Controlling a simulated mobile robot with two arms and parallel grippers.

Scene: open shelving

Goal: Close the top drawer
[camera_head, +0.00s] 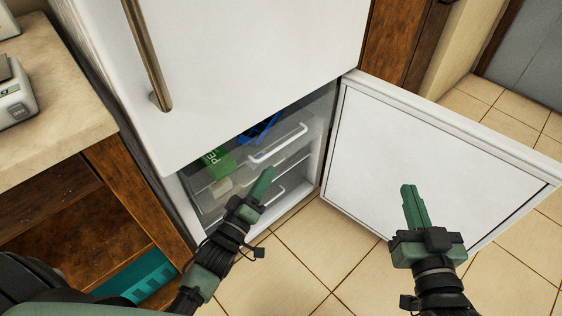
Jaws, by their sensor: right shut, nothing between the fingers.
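The top drawer (280,145) is clear, with a white bar handle, inside the open lower compartment of a white fridge. A green packet (214,163) and a blue item (259,130) show in it. The fridge body above hides its back, so how far out it stands is hard to tell. My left gripper (264,181) is in front of the compartment, below the top handle in the picture; its fingers look close together, seen nearly edge-on, and contact is unclear. My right gripper (409,193) is shut and empty, in front of the open lower door (385,145).
A lower drawer handle (268,198) shows behind my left gripper. The lower door stands wide open to the right. A wooden shelf unit (125,190) with a pale counter (50,95) stands left. Tiled floor (305,245) is clear between my arms.

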